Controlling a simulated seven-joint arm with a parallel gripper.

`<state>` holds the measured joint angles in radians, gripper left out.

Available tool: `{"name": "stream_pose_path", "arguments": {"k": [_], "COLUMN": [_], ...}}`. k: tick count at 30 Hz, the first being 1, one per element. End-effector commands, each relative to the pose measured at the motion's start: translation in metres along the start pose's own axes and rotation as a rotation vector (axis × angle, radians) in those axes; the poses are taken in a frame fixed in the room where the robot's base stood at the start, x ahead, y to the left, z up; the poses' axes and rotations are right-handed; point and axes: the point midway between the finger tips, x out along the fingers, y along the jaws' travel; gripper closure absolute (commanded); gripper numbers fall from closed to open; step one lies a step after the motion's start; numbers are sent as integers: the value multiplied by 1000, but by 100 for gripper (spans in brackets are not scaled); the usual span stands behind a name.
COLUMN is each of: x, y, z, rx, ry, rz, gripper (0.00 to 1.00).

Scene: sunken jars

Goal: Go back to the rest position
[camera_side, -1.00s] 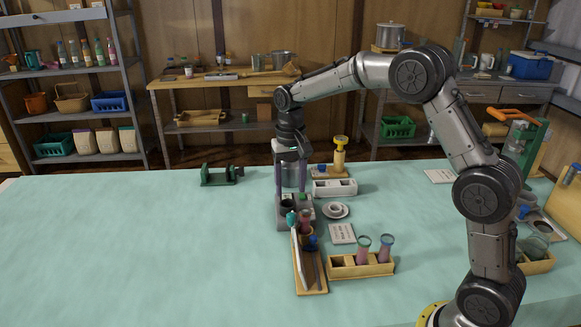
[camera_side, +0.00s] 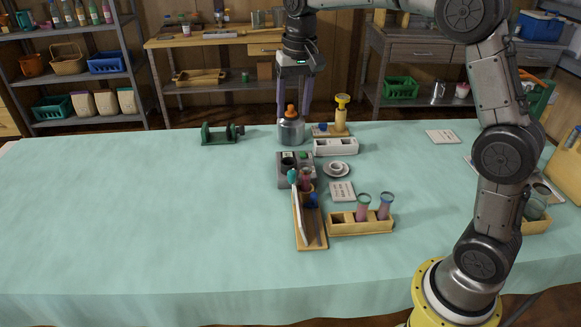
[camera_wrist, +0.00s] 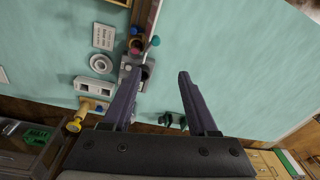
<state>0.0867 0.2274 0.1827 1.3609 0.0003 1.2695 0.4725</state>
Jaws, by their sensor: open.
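My gripper (camera_side: 293,112) hangs fingers-down above the back part of the table, near a grey metal jar (camera_side: 291,132) with an orange knob, which stands below and behind the fingertips in the side view. The fingers are apart, with nothing visible between them. The wrist view shows my gripper (camera_wrist: 161,75) with a clear gap and turquoise cloth beyond it. A grey block with wells (camera_side: 284,182) sits in front of the metal jar; it partly shows in the wrist view (camera_wrist: 127,72), beside the left finger.
A wooden rack (camera_side: 345,230) holds two pink-filled tubes. A wooden stand with a white board (camera_side: 310,240) is beside it. A white tray (camera_side: 335,148), a saucer (camera_side: 337,168) and a green device (camera_side: 218,136) are nearby. The table's left side (camera_side: 130,220) is clear.

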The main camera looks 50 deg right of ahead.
Motion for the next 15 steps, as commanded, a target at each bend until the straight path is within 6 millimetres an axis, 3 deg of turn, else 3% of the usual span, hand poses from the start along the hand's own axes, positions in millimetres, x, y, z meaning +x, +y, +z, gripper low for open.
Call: {"name": "stream_pose_path", "arguments": {"k": [1,3,6,11,15], "x": [-23,-47,-71,-92,-90], "y": [3,10,23,48,73], "z": [14,36,70,128,179], "rx": [-8,-23,-59,-140,-228], "ry": [33,73,124,208,278], "rz": [-18,-40,-67,-106,-132], "gripper": [41,41,41,41,41]}}
